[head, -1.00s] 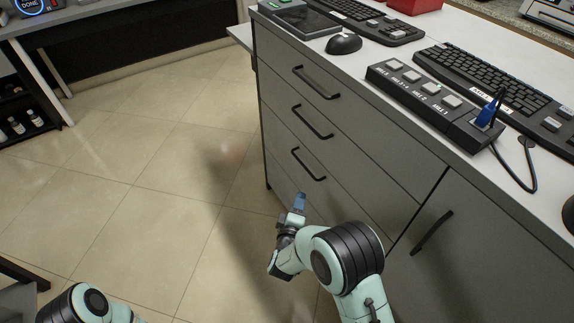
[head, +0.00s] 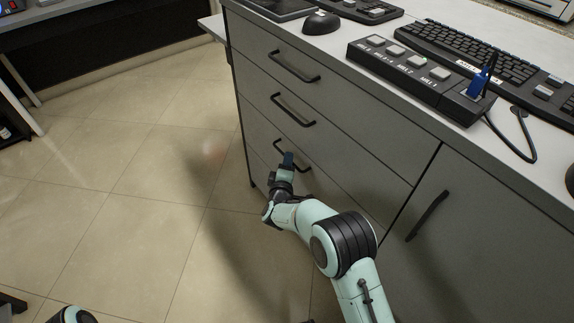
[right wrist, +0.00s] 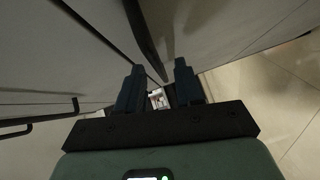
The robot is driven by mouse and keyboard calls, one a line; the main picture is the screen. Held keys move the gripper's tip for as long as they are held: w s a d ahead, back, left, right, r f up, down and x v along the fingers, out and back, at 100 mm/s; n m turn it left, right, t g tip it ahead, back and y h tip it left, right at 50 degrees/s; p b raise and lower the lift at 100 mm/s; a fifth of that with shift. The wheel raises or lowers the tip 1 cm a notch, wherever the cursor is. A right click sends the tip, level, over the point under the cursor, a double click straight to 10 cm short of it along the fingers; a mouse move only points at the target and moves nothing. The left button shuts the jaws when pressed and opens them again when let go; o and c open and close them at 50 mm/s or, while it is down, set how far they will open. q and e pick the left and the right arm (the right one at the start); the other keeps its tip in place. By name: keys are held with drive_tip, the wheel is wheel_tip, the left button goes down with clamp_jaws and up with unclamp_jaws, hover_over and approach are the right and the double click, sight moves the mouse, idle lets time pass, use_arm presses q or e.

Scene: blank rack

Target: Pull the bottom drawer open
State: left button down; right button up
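The grey cabinet has a column of drawers with black bar handles. The bottom drawer (head: 322,191) is the lowest one with a handle in the head view, and its front looks flush with the others. Its handle (head: 279,147) is partly covered by my right gripper (head: 288,157). In the right wrist view a dark bar (right wrist: 144,35), which looks like this handle, runs between the two blue fingers of my right gripper (right wrist: 159,66). The fingers are apart, with gaps beside the bar; contact is not clear. My left gripper is out of view.
The middle drawer handle (head: 292,110) and top drawer handle (head: 293,67) are above. A cabinet door with a handle (head: 428,216) is to the right. The worktop holds a mouse (head: 321,22), a button box (head: 408,72) and keyboards. The tiled floor (head: 130,190) at left is clear.

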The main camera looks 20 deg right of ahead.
drive_tip(key=shift+w+d, duration=0.1)
clamp_jaws()
idle(1.4)
